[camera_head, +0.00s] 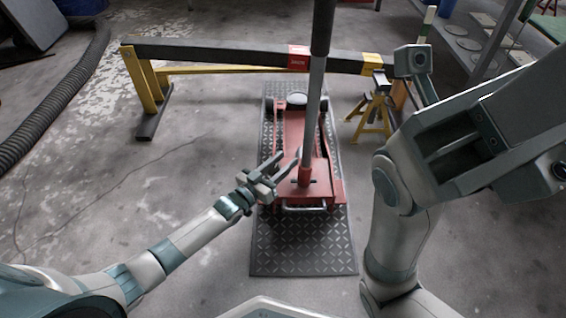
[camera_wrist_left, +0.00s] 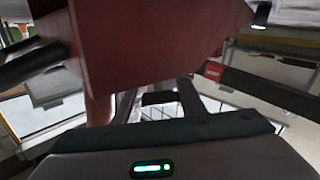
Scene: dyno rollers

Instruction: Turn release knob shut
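A red floor jack (camera_head: 318,188) stands on a dark diamond-plate mat (camera_head: 300,252). Its long handle (camera_head: 315,95) rises from a red socket (camera_head: 305,170), grey below with a black upper part. I cannot make out the release knob for certain in either view. My left gripper (camera_head: 284,166) is open beside the left of the handle's base, with its fingers apart and pointing up and right. Whether it touches the jack is unclear. In the left wrist view a red part (camera_wrist_left: 150,40) of the jack fills the top. My right gripper's fingers do not show.
A dark beam (camera_head: 220,52) on yellow legs lies across behind the jack. A yellow jack stand (camera_head: 372,118) is at its right end. A black ribbed hose (camera_head: 55,105) runs along the left. The concrete floor left of the mat is clear. My right arm fills the right side.

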